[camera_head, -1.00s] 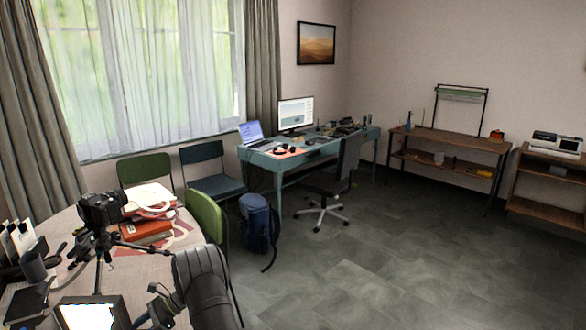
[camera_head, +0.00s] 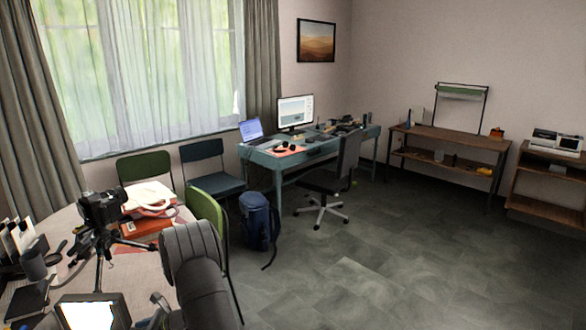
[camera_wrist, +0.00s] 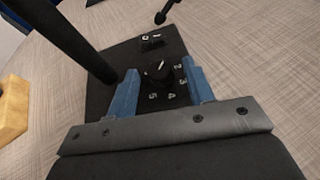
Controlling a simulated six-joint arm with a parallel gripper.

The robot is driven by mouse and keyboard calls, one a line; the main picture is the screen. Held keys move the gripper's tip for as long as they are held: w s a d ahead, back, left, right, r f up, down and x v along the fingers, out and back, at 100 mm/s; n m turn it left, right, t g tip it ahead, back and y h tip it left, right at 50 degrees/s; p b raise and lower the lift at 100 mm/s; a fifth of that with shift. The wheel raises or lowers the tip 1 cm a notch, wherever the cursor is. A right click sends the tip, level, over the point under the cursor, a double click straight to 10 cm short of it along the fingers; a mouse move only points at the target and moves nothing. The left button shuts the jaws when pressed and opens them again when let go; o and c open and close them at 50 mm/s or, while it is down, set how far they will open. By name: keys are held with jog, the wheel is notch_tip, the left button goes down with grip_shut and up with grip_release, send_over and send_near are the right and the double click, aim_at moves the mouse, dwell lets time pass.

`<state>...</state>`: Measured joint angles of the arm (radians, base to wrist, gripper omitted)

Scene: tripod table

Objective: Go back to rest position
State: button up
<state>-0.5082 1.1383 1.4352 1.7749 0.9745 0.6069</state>
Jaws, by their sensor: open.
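My gripper (camera_wrist: 162,70) shows in the wrist view with its two blue fingers apart. Between them is a black dial knob (camera_wrist: 161,72) with white numbers, on a dark box (camera_wrist: 112,92). No object shows clasped, and I cannot tell whether the fingers touch the knob. In the head view, my arm is at the lower left over the near table (camera_head: 120,268), and the gripper end is mostly hidden. A camera on a tripod (camera_head: 100,212) stands on this table. A bright screen (camera_head: 88,314) is at the bottom edge.
In the wrist view, a dark rod (camera_wrist: 65,38) runs close to the left finger, and a yellow block (camera_wrist: 12,108) lies at the left. A red book stack (camera_head: 146,215) and a green chair (camera_head: 206,212) are near my arm. Open floor (camera_head: 370,270) lies right.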

jog(key=shift+s, duration=0.1)
jog(key=shift+v, duration=1.4)
jog(key=shift+a, duration=0.15)
dwell(1.0)
jog(key=x, duration=0.2)
jog(key=shift+a+f, duration=0.2)
jog(key=shift+a, duration=0.1)
jog(key=shift+w+d+n+g, duration=0.1)
jog(key=shift+w+n+g, duration=0.15)
jog(key=shift+n+g, duration=0.2)
jog(key=shift+w+n+g+h, duration=0.2)
jog(key=shift+n+g+h, duration=0.25)
jog(key=shift+n+g, duration=1.05)
jog(key=shift+w+n+g+h, duration=0.15)
jog(key=shift+n+g+h, duration=0.3)
jog(key=shift+n+g, duration=1)
jog(key=shift+a+g, duration=0.2)
jog(key=shift+g, duration=0.1)
jog(key=shift+m, duration=0.3)
